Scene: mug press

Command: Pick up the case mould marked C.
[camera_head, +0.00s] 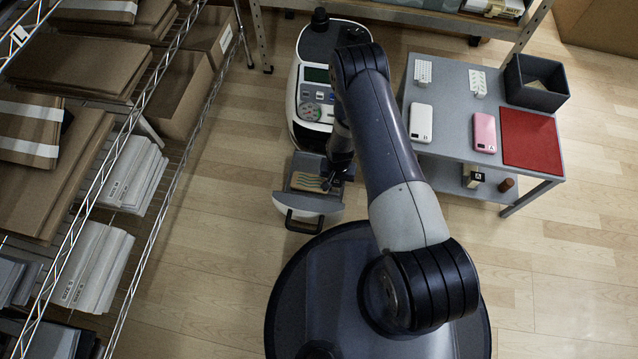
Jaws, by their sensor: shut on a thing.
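A tan flat piece with teal wavy lines (307,182) lies in the open front drawer (309,203) of the press (315,90). My gripper (330,181) is down at the right side of this piece, shut on it as far as I can see. The arm and the gripper partly hide the contact. No letter C can be read on the piece. On the grey table, a white phone-shaped case (421,123) and a pink one (484,133) lie apart from my gripper; each has a small dark mark near its lower end.
The grey table (447,140) also holds two small white racks (423,71), a dark bin (536,82) and a red mat (531,140). Small items sit on its lower shelf. A wire shelf with cartons (60,165) stands at left. Floor between shelf and press is clear.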

